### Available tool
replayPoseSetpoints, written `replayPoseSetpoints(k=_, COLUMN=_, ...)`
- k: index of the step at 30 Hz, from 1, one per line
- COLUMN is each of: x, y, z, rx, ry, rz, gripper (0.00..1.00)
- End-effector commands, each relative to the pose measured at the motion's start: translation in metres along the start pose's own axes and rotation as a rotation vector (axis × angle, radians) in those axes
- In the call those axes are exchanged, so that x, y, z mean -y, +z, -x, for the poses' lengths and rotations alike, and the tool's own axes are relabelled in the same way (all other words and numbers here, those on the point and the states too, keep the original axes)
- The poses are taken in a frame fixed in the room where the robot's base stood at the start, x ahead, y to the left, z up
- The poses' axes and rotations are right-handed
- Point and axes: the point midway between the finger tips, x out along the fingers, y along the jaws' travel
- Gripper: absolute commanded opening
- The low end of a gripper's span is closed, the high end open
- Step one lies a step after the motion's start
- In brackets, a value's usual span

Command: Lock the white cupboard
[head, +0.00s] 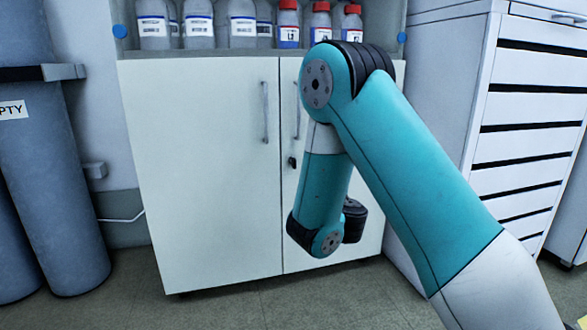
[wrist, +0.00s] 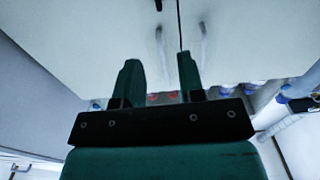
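The white cupboard (head: 205,180) stands ahead in the head view, its two doors closed flush along a seam. Each door has a vertical grey handle near the seam. A small dark lock (head: 292,162) sits on the right door below its handle; whether a key is in it is too small to tell. In the wrist view, which looks inverted, the cupboard doors (wrist: 110,35) fill the upper part, and a dark piece at the top edge looks like the lock (wrist: 158,5). My gripper (wrist: 160,65) is open and empty in front of the doors. My arm hides it in the head view.
Bottles with white labels (head: 243,25) and red-capped bottles (head: 288,25) stand on the shelf above the doors. Grey cylinders (head: 50,180) stand at the left, and a white drawer cabinet (head: 525,110) at the right. Some floor (head: 230,305) is clear in front.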

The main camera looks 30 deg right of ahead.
Motion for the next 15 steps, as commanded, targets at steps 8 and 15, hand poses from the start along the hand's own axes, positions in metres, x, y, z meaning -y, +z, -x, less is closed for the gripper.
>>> replayPoseSetpoints(k=8, x=-0.001, y=-0.01, z=-0.031, rx=0.002, ry=0.003, rz=0.0, gripper=0.36)
replayPoseSetpoints(k=15, x=-0.001, y=-0.009, z=-0.055, rx=0.003, ry=0.003, rz=0.0, gripper=0.36)
